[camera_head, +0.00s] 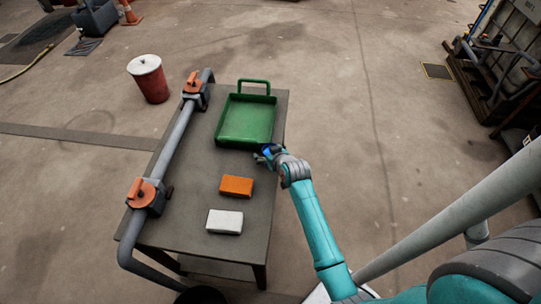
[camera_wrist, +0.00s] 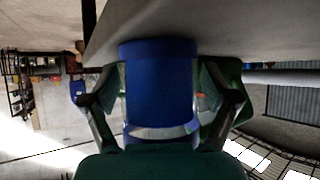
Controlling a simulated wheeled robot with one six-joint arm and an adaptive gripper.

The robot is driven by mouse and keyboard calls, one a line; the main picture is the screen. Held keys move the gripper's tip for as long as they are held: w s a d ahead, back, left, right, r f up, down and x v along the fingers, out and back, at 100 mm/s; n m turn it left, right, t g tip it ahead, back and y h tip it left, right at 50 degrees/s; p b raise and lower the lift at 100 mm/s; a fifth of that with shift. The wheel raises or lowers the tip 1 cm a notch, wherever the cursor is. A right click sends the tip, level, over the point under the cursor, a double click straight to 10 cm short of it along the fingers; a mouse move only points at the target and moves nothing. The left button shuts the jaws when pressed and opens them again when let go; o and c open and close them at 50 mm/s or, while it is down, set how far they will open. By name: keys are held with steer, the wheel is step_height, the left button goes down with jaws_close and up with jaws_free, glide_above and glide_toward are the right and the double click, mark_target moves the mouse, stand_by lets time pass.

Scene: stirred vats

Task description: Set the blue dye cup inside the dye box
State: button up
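The blue dye cup (camera_wrist: 160,85) fills the middle of the wrist view, with a pale band near its lower end there. My gripper (camera_wrist: 160,100) has a finger on each side of it, and both appear pressed to its sides. In the head view my gripper (camera_head: 265,155) is at the table's right edge, with only a small patch of the blue cup (camera_head: 267,152) showing. The dye box appears to be the green open-topped box (camera_head: 247,118) with a handle, just beyond and left of my gripper. Its inside looks empty. Whether the cup touches the table is hidden.
The grey table (camera_head: 192,190) also bears an orange block (camera_head: 236,186) and a white block (camera_head: 225,221), both nearer than the box. A pipe with orange-handled valves (camera_head: 148,194) runs along its left side. A red bucket (camera_head: 149,80) stands on the floor at left.

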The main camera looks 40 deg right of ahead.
steer(key=c, duration=1.3)
